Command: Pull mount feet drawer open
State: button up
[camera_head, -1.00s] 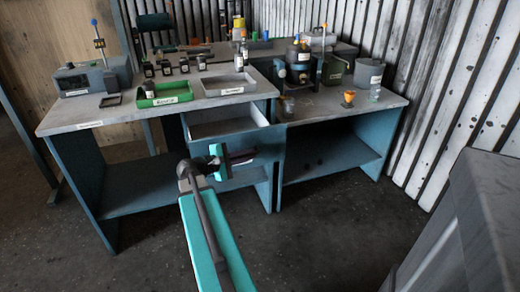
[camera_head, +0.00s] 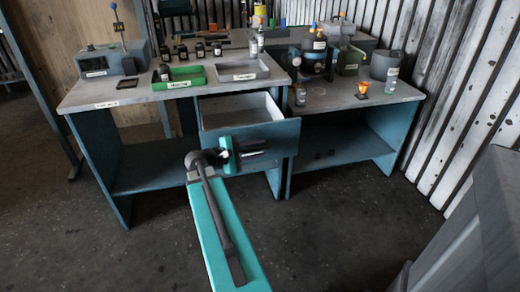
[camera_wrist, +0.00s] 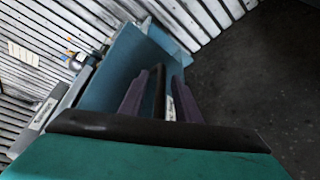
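The drawer (camera_head: 270,136) under the right part of the left workbench is pulled well out, and its pale, empty-looking inside shows from above. Its blue front panel fills the middle of the wrist view (camera_wrist: 112,75). A dark bar handle (camera_wrist: 159,88) stands off that front. My gripper (camera_head: 252,149) is at the drawer front, with its two purple fingers (camera_wrist: 159,97) on either side of the handle. It appears shut on the handle, though the contact is partly hidden. A pale label behind the fingers cannot be read.
The workbench top (camera_head: 130,92) carries a green tray (camera_head: 180,79), a grey tray (camera_head: 243,69) and several small bottles. A second bench (camera_head: 350,93) with pots adjoins at right. A grey cabinet (camera_head: 465,225) stands at lower right. Floor (camera_head: 330,235) between is clear.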

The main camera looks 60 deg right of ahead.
dwell(0.3)
jog(key=v, duration=1.3)
jog(key=shift+a, duration=0.35)
jog(key=shift+w+r, duration=0.1)
jog(key=shift+w, duration=0.05)
